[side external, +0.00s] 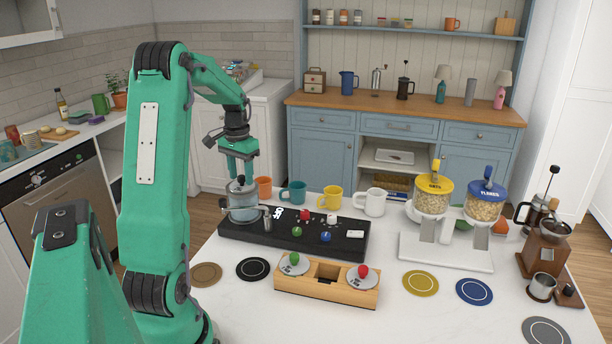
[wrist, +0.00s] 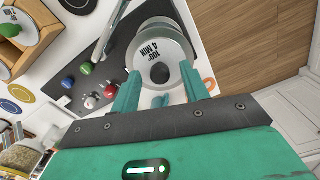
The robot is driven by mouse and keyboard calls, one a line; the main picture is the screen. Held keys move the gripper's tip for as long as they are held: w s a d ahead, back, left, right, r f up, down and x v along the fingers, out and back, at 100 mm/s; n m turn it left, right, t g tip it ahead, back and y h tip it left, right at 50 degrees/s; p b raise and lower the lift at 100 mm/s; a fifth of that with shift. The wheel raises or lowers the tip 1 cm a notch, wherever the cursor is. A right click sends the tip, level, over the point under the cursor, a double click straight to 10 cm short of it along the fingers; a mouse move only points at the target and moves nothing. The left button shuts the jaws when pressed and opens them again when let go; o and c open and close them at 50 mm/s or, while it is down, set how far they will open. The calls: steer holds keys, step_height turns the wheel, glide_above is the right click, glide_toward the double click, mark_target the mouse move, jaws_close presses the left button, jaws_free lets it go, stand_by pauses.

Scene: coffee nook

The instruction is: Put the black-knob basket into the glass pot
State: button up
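The black-knob basket (wrist: 149,52) shows from above in the wrist view as a pale disc marked "100° 4 MIN", with a black knob at its middle. In the side view its disc (side external: 242,187) is at the mouth of the glass pot (side external: 243,213), at the left end of the black base. How deep it sits is hard to tell. My gripper (side external: 241,176) points down just above it. In the wrist view the fingers (wrist: 160,72) stand apart on either side of the knob, with gaps visible.
The wooden holder (side external: 325,292) carries a green-knob and a red-knob basket, with its middle slot empty. The black base (side external: 290,242) has coloured knobs beside the pot. Several mugs (side external: 331,198) stand close behind. A grain dispenser (side external: 445,252) is at the right.

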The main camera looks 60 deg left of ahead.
steer(key=shift+r, duration=3.9)
steer(key=shift+w+d+r, duration=0.1)
steer(key=shift+d, duration=0.1)
steer(key=w+d+r+m+t+y, duration=0.1)
steer(key=w+d+r, duration=0.1)
steer(key=d, duration=0.8)
steer(key=w+d+r+m+t, duration=0.1)
steer(key=d+r, duration=0.1)
steer(key=d, duration=0.7)
steer(key=s+d+f+m+t, duration=0.1)
steer(key=s+d, duration=0.1)
steer(key=d, duration=0.3)
steer(key=s+d+m+t, duration=0.1)
steer(key=s+d, duration=0.2)
steer(key=d, duration=0.3)
steer(key=s+d+f+m+t+h, duration=0.1)
steer(key=s+d, duration=0.1)
steer(key=d, duration=0.4)
steer(key=shift+s+f+t, duration=0.3)
steer(key=shift+s+f, duration=0.05)
steer(key=shift+s, duration=0.05)
